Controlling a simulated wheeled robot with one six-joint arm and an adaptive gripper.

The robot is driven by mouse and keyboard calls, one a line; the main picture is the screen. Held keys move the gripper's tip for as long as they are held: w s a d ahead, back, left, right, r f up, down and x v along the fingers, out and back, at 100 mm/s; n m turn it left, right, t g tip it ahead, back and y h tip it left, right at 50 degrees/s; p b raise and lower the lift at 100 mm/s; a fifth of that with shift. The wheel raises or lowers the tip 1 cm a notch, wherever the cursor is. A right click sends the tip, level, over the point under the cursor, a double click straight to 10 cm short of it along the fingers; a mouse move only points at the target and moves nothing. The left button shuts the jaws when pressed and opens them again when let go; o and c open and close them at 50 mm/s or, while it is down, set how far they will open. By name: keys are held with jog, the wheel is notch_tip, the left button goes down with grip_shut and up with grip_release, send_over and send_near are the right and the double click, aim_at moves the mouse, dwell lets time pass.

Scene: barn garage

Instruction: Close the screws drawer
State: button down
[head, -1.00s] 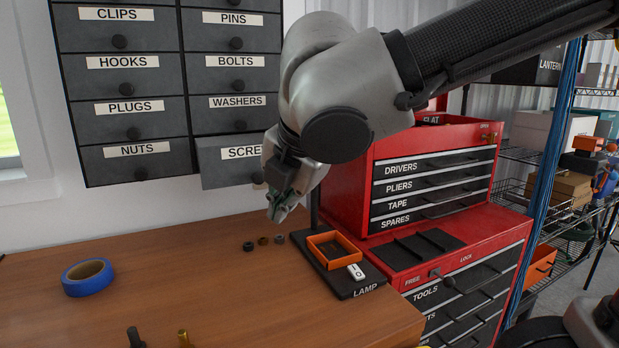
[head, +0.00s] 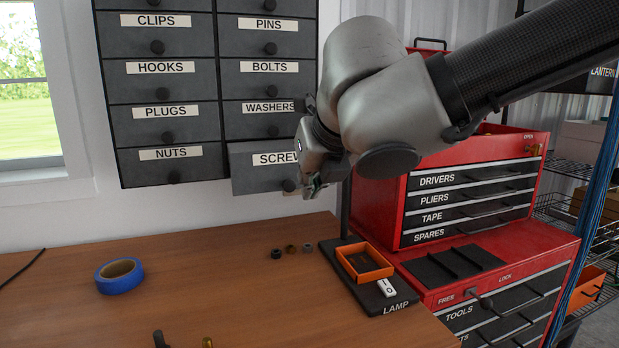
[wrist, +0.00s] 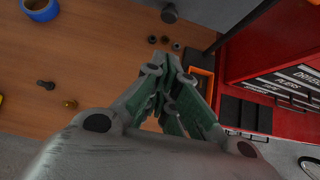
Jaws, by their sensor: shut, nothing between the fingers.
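The screws drawer (head: 252,180) is the bottom right drawer of the dark wall cabinet (head: 166,85). Its front stands out from the neighbouring fronts, so it is partly open. Its round knob (head: 289,185) shows just left of my gripper (head: 311,187). My wrist hides the right end of its label. In the wrist view my gripper (wrist: 168,72) is shut and empty, its fingers together. A dark round knob (wrist: 169,13) shows beyond the fingertips at the top of that view, apart from them.
The wooden bench (head: 200,290) lies below, with blue tape (head: 119,276), several small dark parts (head: 291,249) and bolts. A lamp base (head: 375,297) with an orange tray (head: 364,262) stands at the right. A red tool chest (head: 465,190) is close beside my arm.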

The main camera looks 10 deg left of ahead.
aim_at(279, 170)
jog(key=w+a+f, duration=0.4)
jog(key=w+f, duration=0.1)
jog(key=w, duration=0.3)
jog(key=w+a, duration=0.2)
jog(key=w, duration=0.2)
jog(key=w+a, duration=0.2)
jog(key=w, duration=0.2)
jog(key=w+a, duration=0.2)
jog(key=w, duration=0.2)
jog(key=shift+w, duration=0.5)
jog(key=shift+r, duration=0.15)
jog(key=shift+a, duration=0.1)
